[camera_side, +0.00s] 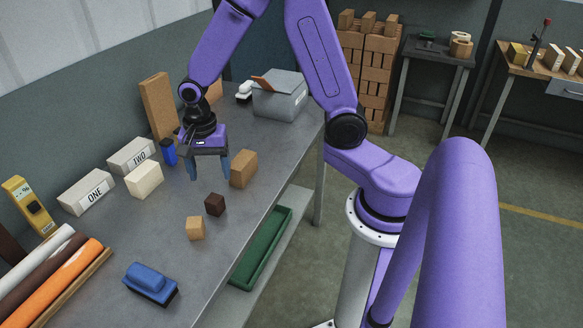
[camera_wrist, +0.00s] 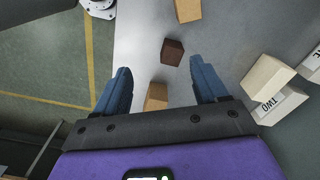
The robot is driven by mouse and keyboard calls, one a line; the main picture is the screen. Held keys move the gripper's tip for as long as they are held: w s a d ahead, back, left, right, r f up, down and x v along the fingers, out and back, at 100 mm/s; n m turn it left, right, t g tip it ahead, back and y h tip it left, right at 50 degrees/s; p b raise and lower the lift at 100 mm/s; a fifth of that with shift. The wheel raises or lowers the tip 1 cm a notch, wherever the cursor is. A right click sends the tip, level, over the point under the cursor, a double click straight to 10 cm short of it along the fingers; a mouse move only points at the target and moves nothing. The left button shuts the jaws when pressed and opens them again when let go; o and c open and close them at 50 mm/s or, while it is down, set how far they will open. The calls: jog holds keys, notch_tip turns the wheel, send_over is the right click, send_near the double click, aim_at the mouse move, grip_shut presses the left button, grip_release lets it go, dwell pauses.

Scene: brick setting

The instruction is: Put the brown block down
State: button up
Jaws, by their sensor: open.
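The brown block (camera_side: 214,204) is a small dark cube resting on the grey table, near its front edge. It also shows in the wrist view (camera_wrist: 172,51), beyond and between my fingertips, with nothing gripping it. My gripper (camera_side: 208,180) is open and empty, above the table and behind the brown block in the side view. Its two blue fingers also show in the wrist view (camera_wrist: 160,68).
A small tan cube (camera_side: 195,228) lies nearby, left of the brown block. A larger tan block (camera_side: 243,168) stands beside my gripper. A cream block (camera_side: 144,180) and white blocks marked ONE (camera_side: 86,192) and TWO (camera_side: 132,155) stand left. A blue brush-like object (camera_side: 150,283) lies in front.

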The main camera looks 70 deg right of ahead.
jog(key=s+a+r+n, duration=0.1)
jog(key=s+r+n, duration=0.3)
jog(key=s+n, duration=0.7)
jog(key=s+r+n, duration=0.4)
jog(key=s+n, duration=0.8)
jog(key=n, duration=0.2)
jog(key=shift+a+r, duration=0.2)
jog(key=shift+a, duration=0.15)
